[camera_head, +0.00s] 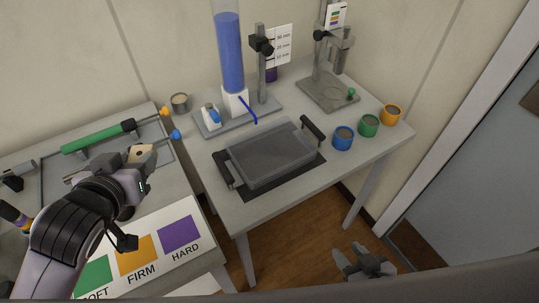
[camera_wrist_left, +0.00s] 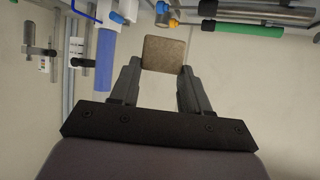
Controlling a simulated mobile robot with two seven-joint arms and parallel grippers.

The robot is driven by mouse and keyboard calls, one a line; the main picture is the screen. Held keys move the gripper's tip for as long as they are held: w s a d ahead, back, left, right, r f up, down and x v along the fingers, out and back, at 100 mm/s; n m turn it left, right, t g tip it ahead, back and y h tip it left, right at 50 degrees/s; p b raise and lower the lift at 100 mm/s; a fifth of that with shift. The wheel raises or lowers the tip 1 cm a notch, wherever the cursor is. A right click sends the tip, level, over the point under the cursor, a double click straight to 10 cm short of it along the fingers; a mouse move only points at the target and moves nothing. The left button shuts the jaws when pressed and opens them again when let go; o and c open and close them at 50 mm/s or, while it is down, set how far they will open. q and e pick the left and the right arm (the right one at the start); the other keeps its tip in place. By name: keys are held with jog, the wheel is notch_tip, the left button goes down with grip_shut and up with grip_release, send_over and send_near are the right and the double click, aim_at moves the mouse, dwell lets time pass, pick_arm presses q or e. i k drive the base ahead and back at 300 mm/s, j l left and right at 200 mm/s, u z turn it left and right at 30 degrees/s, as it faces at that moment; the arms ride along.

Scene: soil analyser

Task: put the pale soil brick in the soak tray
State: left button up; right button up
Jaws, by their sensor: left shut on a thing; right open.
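The pale soil brick (camera_head: 141,153) is in my left gripper (camera_head: 137,160), which is shut on it above the left table. In the left wrist view the brick (camera_wrist_left: 164,54) shows as a tan square between the two fingertips (camera_wrist_left: 159,70). The soak tray (camera_head: 284,173) is a grey rectangular tray with dark handles at its two ends, on the right table. My left gripper is to the left of the tray and apart from it. My right gripper (camera_head: 362,266) is open and empty at the lower right, over the floor beyond the table's front edge.
A blue column (camera_head: 229,55) on a stand is behind the tray. Blue (camera_head: 343,139), green (camera_head: 369,126) and orange (camera_head: 391,115) cups stand to its right. A green-handled tool (camera_head: 92,139) lies on the left table behind a SOFT/FIRM/HARD card (camera_head: 155,231). A gap separates the tables.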

aim_at(271, 156)
jog(key=l+u, duration=0.85)
jog(key=l, duration=0.25)
jog(key=i+l, duration=0.25)
jog(key=l, duration=0.1)
